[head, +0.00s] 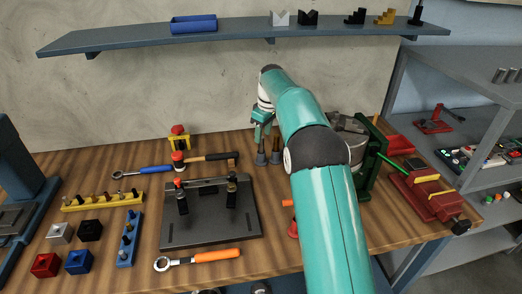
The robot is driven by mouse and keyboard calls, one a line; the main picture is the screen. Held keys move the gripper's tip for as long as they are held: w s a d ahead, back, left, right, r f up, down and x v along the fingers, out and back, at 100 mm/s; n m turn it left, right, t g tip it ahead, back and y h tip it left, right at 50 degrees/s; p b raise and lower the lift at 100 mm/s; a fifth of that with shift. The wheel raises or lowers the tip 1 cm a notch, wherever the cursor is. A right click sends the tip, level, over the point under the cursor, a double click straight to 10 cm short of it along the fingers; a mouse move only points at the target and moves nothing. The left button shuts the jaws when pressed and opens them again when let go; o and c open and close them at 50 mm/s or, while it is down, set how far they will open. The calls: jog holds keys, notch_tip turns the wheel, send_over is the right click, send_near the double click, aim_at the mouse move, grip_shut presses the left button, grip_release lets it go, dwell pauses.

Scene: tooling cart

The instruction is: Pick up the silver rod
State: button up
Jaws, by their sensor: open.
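My gripper (262,138) is at the end of the teal arm, over the back of the wooden bench, pointing down with its jaws open. Two upright dark grey pieces stand just below and beside it: a left one (261,158) under the fingers and a right one (276,157) with a brownish rod rising from it. I cannot tell whether the left piece holds the silver rod, because the fingers cover its top. Short silver cylinders (499,75) also stand on the grey shelf unit at far right. Contact between the fingers and anything is too small to tell.
A dark fixture plate (212,232) with upright clamps lies left of my arm. An orange-handled wrench (205,257) lies in front of it. A green press (372,165) and red vise (425,195) stand at right. A blue-grey wall shelf (130,38) hangs above the bench.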

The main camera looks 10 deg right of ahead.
aim_at(261, 144)
jog(key=shift+w+a+f, duration=0.1)
jog(key=shift+a+f, duration=0.15)
jog(key=shift+f, duration=1.15)
jog(key=shift+w+a+f, duration=0.1)
jog(key=shift+a+f, duration=0.1)
jog(key=shift+f, duration=1.15)
grip_shut()
